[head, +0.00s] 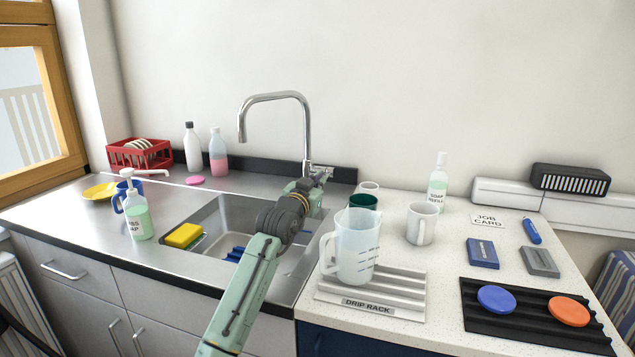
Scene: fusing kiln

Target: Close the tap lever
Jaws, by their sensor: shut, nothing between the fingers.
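The chrome tap (307,130) stands behind the sink, with its high spout curving left over the basin. Its short lever (322,168) sticks out to the right low on the tap body. My gripper (321,178) is at the lever, just right of the tap's base. It is shut with nothing held. The gripper and my arm partly hide the lever, and I cannot tell whether they touch. No stream of water shows below the spout. The steel sink (215,207) lies below and left.
A clear measuring jug (356,250) stands on the drip rack (368,306) right of my arm. A green cup (363,202) and white mug (422,224) stand close to the gripper's right. A soap pump (138,218) and yellow sponge (184,235) are left.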

